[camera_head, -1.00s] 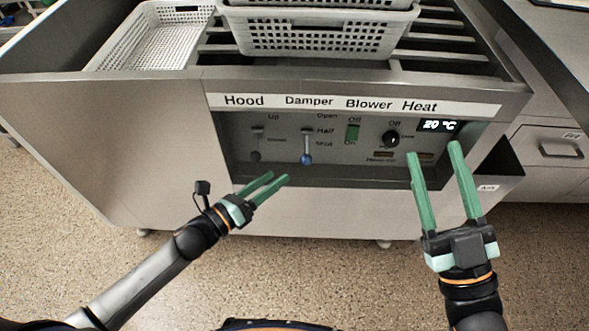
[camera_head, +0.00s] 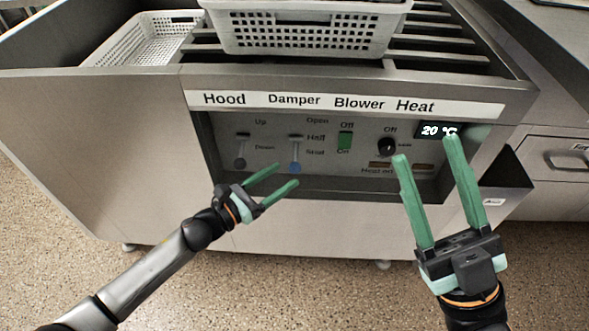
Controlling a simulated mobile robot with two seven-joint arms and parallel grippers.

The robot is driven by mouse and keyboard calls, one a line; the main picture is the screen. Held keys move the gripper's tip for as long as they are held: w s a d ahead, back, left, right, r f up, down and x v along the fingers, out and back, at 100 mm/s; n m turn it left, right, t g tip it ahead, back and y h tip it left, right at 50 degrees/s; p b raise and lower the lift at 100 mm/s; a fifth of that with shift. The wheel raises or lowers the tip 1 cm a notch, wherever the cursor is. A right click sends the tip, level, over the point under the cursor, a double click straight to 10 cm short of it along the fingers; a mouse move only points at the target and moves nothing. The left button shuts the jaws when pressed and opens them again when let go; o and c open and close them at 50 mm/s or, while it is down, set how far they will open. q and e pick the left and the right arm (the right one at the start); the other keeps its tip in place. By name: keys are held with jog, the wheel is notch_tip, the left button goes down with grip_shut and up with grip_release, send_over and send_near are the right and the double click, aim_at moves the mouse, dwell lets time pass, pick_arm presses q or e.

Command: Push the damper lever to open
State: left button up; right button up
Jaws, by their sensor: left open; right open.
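The damper lever (camera_head: 295,167) has a blue knob and sits at the low end of its slot, near the "Shut" mark, below "Half" and "Open". It is under the "Damper" label on the recessed control panel (camera_head: 325,180). My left gripper (camera_head: 287,177) is open and empty, with its green fingertips close to and just below the blue knob in the picture. I cannot tell whether they touch it. My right gripper (camera_head: 426,147) is open and empty, in front of the panel's right side, below the temperature display (camera_head: 438,130).
The hood lever (camera_head: 240,163) is left of the damper lever, near "Down". The green blower switch (camera_head: 345,140) and black heat knob (camera_head: 387,147) are to its right. White perforated baskets (camera_head: 305,36) stand on the slatted top. The floor in front is clear.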

aim_at(295, 167)
pick_arm(q)
jog(key=b+x, duration=0.1)
jog(key=x, duration=0.4)
jog(key=c, duration=1)
grip_shut()
jog(key=shift+r, duration=0.15)
